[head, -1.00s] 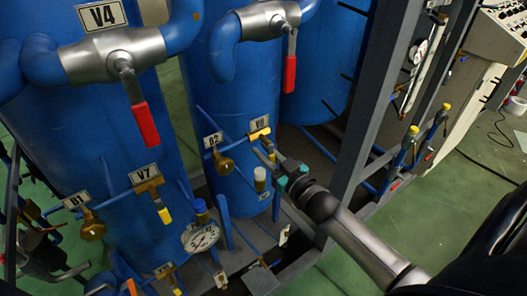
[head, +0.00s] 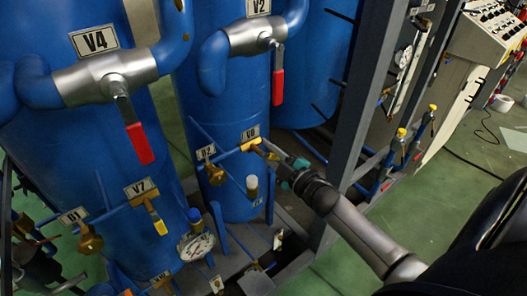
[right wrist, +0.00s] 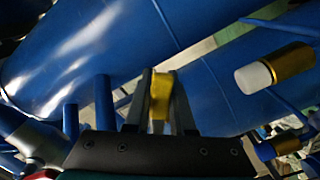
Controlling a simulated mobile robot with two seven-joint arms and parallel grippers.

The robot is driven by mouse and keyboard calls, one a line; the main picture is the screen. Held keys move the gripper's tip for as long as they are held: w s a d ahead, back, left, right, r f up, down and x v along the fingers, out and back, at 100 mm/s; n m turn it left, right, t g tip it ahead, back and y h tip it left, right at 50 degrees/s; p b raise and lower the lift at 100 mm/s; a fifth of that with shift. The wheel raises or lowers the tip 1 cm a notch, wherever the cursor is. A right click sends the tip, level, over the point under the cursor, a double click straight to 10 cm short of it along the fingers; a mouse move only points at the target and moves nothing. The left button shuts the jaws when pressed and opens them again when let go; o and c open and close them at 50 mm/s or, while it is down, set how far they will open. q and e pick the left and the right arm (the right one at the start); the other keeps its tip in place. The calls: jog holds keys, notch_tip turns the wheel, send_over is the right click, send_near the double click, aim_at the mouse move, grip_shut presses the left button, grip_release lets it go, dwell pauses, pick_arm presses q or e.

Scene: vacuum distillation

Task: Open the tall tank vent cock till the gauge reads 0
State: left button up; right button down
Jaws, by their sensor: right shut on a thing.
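A small brass cock with a yellow handle (head: 252,145) sits under a label that looks like V8, on a blue pipe in front of the middle blue tank (head: 235,90). My right gripper (head: 270,152) reaches it from the right and is shut on the handle. In the right wrist view the yellow handle (right wrist: 160,95) stands between the two fingers (right wrist: 161,103). A round white-faced gauge (head: 197,246) is low in front of the tanks; its reading is too small to tell. My left gripper is not in view.
Another yellow-handled cock, V7 (head: 150,205), and a brass valve (head: 215,174) are to the left. A white-capped fitting (head: 252,186) stands just below my right gripper. A grey frame post (head: 358,100) rises behind my right arm. Open green floor lies right.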

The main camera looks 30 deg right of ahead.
jog(key=shift+d+r+n+p, duration=0.15)
jog(key=shift+r+n, duration=0.25)
jog(key=shift+n, duration=0.65)
jog(key=shift+d+r+n+p, duration=0.15)
jog(key=shift+r+n, duration=0.2)
jog(key=shift+n, duration=0.75)
jog(key=shift+d+r+n+p, duration=0.15)
jog(key=shift+r+n, duration=0.25)
jog(key=shift+n, duration=0.65)
jog(key=c, duration=0.8)
grip_release()
jog(key=shift+o, duration=0.2)
jog(key=s+d+b, duration=0.1)
jog(key=s, duration=1.4)
jog(key=shift+d, duration=0.1)
